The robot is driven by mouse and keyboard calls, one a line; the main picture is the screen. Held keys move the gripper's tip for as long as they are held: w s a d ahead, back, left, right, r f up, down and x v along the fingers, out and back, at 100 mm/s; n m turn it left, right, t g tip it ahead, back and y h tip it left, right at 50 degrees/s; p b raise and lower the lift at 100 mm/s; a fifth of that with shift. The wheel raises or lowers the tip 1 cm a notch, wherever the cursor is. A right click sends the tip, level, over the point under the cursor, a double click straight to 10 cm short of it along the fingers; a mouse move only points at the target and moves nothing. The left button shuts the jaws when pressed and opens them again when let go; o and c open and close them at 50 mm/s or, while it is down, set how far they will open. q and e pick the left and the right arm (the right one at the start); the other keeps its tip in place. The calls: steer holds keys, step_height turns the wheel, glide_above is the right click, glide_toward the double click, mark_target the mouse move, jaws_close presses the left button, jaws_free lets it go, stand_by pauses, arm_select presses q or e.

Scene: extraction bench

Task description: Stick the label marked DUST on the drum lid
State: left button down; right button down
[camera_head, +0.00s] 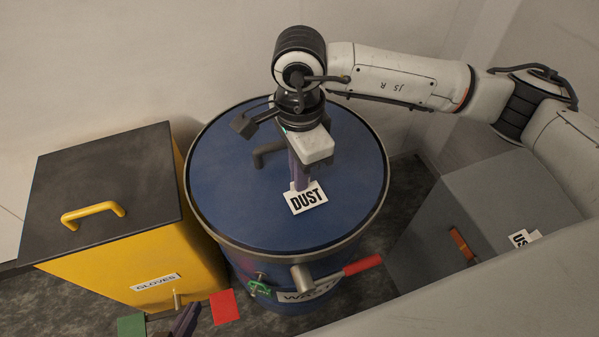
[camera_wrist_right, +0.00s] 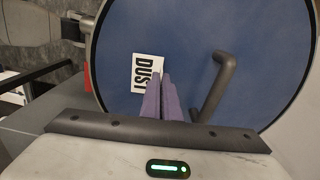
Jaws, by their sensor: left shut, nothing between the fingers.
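The DUST label (camera_head: 307,198) is a white card with black letters, over the blue drum lid (camera_head: 235,170). My right gripper (camera_head: 299,184) points down at the lid, its purple fingers close together at the label's edge. In the right wrist view the fingers (camera_wrist_right: 160,76) appear shut on that edge of the DUST label (camera_wrist_right: 146,72), with the printed face showing. Whether the card touches the lid is hard to tell. My left gripper (camera_head: 190,312) is shut and empty at the bottom, in front of the yellow bin.
The lid's dark handle (camera_head: 268,152) rises beside my right gripper and also shows in the right wrist view (camera_wrist_right: 215,90). A yellow bin (camera_head: 195,260) marked GLOVES stands left. A grey box (camera_head: 455,205) with an orange handle stands right. A red-gripped lever (camera_head: 362,265) sticks out from the drum front.

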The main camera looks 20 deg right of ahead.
arm_select(q)
steer(key=shift+f+b, duration=0.8)
arm_select(e)
steer(key=shift+f, duration=0.65)
stand_by(1.3)
steer(key=c, duration=1.9)
jaws_free()
steer(key=shift+c, duration=0.2)
arm_select(q)
steer(key=shift+r, duration=0.1)
